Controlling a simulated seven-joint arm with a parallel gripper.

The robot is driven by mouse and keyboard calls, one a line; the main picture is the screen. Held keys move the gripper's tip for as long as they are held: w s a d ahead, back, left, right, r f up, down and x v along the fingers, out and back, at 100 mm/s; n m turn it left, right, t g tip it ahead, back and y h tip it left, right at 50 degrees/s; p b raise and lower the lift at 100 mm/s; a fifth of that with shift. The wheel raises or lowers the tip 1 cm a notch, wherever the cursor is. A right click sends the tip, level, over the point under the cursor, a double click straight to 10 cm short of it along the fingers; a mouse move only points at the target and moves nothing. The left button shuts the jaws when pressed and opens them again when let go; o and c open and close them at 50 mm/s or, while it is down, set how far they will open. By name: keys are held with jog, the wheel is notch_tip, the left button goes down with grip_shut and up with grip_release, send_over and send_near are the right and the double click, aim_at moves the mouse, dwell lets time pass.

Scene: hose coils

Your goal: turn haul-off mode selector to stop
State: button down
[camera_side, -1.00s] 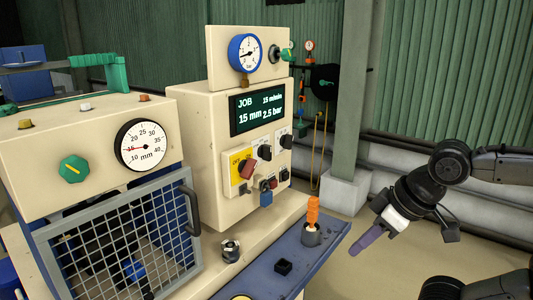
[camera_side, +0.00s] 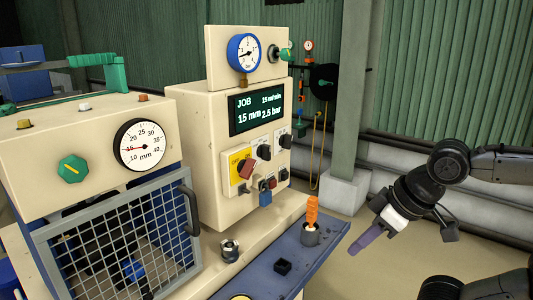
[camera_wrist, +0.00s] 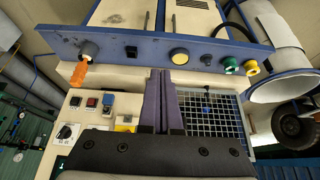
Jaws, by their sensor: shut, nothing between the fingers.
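The control panel on the cream cabinet (camera_side: 207,135) carries two black rotary knobs on white plates, a nearer one (camera_side: 264,152) and a farther one (camera_side: 285,141). Their lettering is too small to read, so I cannot tell which is the haul-off mode selector or its setting. A red switch handle (camera_side: 246,170) sits on a yellow plate beside them. In the wrist view a black knob on a white plate (camera_wrist: 66,131) shows at lower left. My gripper (camera_side: 357,250) is shut and empty, well right of the panel and touching nothing. Its purple fingers (camera_wrist: 159,74) lie together in the wrist view.
A blue padlock (camera_side: 265,199) hangs below the knobs. An orange-handled tool (camera_side: 312,211) stands in a holder on the blue ledge (camera_side: 300,262), between my gripper and the cabinet. A mesh guard (camera_side: 110,240) is at left. A grey post (camera_side: 355,90) rises behind.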

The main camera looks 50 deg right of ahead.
jog(key=c, duration=1.2)
grip_release()
jog(key=shift+w+r, duration=0.1)
jog(key=shift+w, duration=0.1)
jog(key=shift+c, duration=0.2)
jog(key=shift+o, duration=1.4)
jog(key=w+d+r+t+h, duration=0.1)
jog(key=w+d+r+t, duration=0.2)
jog(key=w+r+t, duration=0.7)
jog(key=w+r, duration=0.4)
jog(key=w, duration=0.4)
jog(key=shift+r+n, duration=0.25)
jog(key=shift+n, duration=0.15)
jog(key=w+d+r+n+t+y, duration=0.2)
jog(key=w+t, duration=0.1)
jog(key=w, duration=0.4)
jog(key=m+h, duration=0.1)
jog(key=m, duration=0.2)
send_near(270, 154)
jog(key=shift+g, duration=0.3)
jog(key=shift+w+r, duration=0.2)
jog(key=shift+w, duration=1.8)
jog(key=shift+w+r, duration=0.15)
jog(key=shift+w, duration=1.85)
jog(key=shift+w, duration=0.15)
